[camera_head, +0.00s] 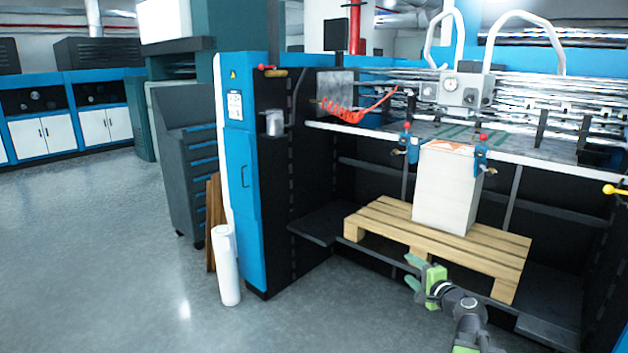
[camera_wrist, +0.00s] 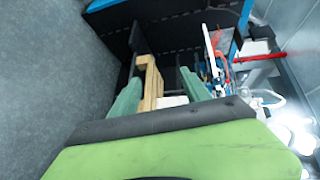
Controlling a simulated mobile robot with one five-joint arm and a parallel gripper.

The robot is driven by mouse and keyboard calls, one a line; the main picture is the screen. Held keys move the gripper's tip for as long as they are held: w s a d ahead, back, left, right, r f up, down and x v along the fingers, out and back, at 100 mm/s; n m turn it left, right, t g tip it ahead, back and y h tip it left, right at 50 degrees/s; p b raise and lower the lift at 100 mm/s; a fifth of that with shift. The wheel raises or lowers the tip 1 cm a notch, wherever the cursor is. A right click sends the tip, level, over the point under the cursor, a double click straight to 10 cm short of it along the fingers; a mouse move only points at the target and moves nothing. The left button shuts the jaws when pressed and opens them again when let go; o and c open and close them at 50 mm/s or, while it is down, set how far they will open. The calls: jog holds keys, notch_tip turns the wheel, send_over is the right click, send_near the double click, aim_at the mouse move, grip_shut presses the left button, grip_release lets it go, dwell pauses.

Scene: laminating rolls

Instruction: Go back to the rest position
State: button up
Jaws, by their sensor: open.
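My gripper (camera_head: 418,272) is at the lower right of the head view, in front of the wooden pallet (camera_head: 470,252). In the wrist view its two green fingers (camera_wrist: 168,98) stand apart, and nothing shows held between them. My arm runs down from it to the bottom edge of the head view. The pallet also shows in the wrist view (camera_wrist: 150,82), beyond the fingers. A tall white stack (camera_head: 444,192) stands upright on the pallet, apart from my gripper.
The blue and black machine (camera_head: 246,180) frames the pallet on the left and behind. A white roll (camera_head: 228,268) stands upright on the floor beside its blue panel. A dark drawer cabinet (camera_head: 190,165) is further left. The grey floor (camera_head: 110,250) at left is clear.

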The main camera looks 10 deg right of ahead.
jog(key=s+a+f+n+g+y, duration=0.1)
jog(key=s+a+f+n+g, duration=0.2)
jog(key=a, duration=0.7)
jog(key=s+a+f+n+g+y, duration=0.1)
jog(key=a+f+n+g, duration=0.3)
jog(key=a, duration=0.5)
jog(key=s+a+f+n+g+y, duration=0.1)
jog(key=s+a+f+n+g, duration=0.1)
jog(key=a+f+n, duration=0.6)
jog(key=s+d+f+g+h, duration=0.4)
jog(key=s+d+g+h, duration=0.15)
jog(key=s, duration=0.45)
notch_tip(320, 180, up, 13)
jog(key=s+d+n+g+p, duration=0.1)
jog(key=p, duration=1.2)
jog(key=shift+s+r+p, duration=0.15)
jog(key=shift+s+p, duration=0.15)
jog(key=shift+p, duration=0.05)
jog(key=shift+c, duration=0.2)
